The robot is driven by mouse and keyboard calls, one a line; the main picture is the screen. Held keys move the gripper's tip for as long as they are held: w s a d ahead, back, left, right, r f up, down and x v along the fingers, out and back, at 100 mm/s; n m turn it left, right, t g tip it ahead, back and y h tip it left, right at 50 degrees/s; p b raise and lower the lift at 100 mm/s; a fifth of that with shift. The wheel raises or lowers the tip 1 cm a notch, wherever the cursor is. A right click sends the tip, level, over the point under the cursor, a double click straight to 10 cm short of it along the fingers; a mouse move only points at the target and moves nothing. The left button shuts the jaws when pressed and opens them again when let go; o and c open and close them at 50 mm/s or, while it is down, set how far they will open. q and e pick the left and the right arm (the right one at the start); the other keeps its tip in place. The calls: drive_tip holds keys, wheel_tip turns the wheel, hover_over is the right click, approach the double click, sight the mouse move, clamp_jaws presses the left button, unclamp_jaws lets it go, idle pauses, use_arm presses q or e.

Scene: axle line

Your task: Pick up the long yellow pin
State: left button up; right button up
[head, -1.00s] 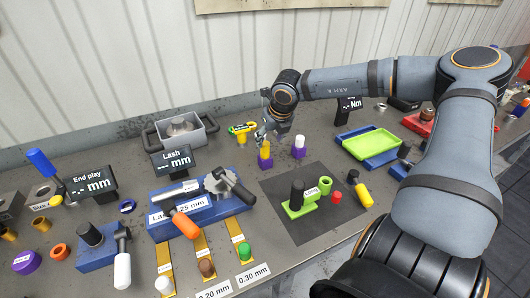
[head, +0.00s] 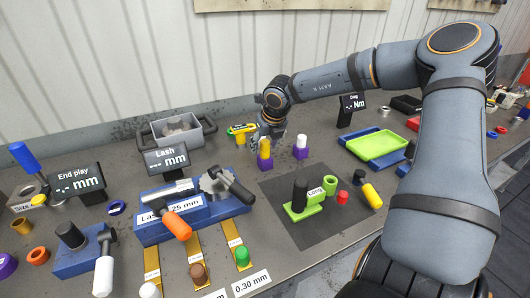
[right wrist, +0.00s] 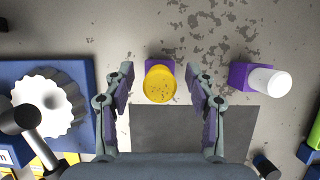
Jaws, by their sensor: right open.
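The yellow pin (head: 265,147) stands upright in a small purple holder (head: 265,164) on the bench, behind the dark mat. In the right wrist view the pin's round top (right wrist: 159,84) lies between the fingers, with the purple holder (right wrist: 158,63) behind it. My right gripper (head: 268,133) is above the pin, pointing down. In the right wrist view my right gripper (right wrist: 159,72) is open, with one finger on each side of the pin and a visible gap to both. My left gripper is not in view.
A white pin (head: 301,141) in a purple holder stands just right. A green fixture (head: 297,211) sits on the dark mat (head: 325,234). A blue lash stand (head: 215,211) is to the left, a grey bin (head: 200,132) behind it. A green tray (head: 375,146) lies right.

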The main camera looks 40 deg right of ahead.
clamp_jaws()
idle(0.3)
